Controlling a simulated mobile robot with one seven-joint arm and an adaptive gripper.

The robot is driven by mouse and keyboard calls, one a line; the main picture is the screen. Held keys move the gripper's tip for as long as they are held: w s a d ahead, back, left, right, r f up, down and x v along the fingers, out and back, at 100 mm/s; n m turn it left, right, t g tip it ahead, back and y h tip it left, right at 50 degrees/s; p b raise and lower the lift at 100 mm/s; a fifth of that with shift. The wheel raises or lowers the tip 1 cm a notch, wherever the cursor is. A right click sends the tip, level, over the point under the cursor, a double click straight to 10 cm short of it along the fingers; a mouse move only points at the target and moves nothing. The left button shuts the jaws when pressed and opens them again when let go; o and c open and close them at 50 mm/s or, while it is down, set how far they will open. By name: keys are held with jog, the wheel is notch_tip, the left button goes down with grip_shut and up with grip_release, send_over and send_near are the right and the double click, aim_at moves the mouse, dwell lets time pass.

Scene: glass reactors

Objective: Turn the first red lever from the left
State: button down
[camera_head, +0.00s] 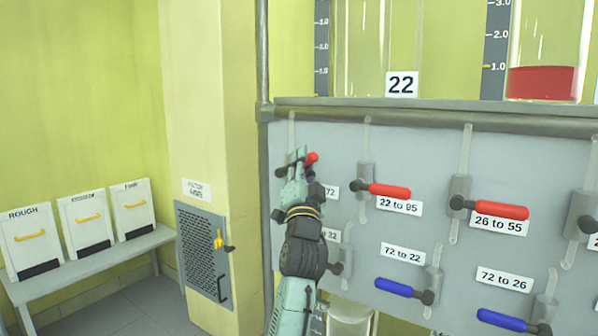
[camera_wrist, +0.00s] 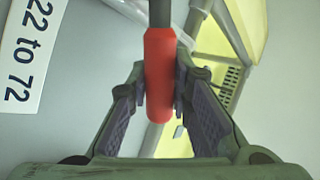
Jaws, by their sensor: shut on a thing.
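The first red lever from the left (camera_head: 312,158) is on the upper left of the grey panel, mostly hidden behind my gripper in the head view. Only its red tip and a dark pivot end show there. My gripper (camera_head: 297,160) is at this lever, with my arm reaching up from below. In the wrist view the red handle (camera_wrist: 159,75) lies between the two fingers of my gripper (camera_wrist: 160,92), which are shut on it. A label reading "22 to 72" (camera_wrist: 28,48) is beside it in the wrist view.
Two more red levers, "22 to 95" (camera_head: 388,190) and "26 to 55" (camera_head: 502,211), stick out to the right. Blue levers (camera_head: 394,287) (camera_head: 501,320) sit below. A pipe post (camera_head: 263,60) and a wall column (camera_head: 208,100) stand left of the panel (camera_head: 345,135).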

jog(key=f+m+h+b, duration=0.1)
jog(key=m+h, duration=0.2)
jog(key=f+m+h+b, duration=0.1)
jog(key=m+h+b, duration=0.1)
jog(key=m+h, duration=0.1)
jog(key=f+m+h+b, duration=0.1)
jog(key=m+h, duration=0.3)
jog(key=shift+s+d+f+m+g, duration=0.25)
jog(key=shift+d+m+g, duration=0.05)
jog(key=shift+d+m, duration=0.1)
jog(key=shift+m+h, duration=0.3)
jog(key=shift+m, duration=0.1)
jog(key=c, duration=1.4)
grip_release()
jog(key=shift+a, duration=0.1)
jog(key=v, duration=1.2)
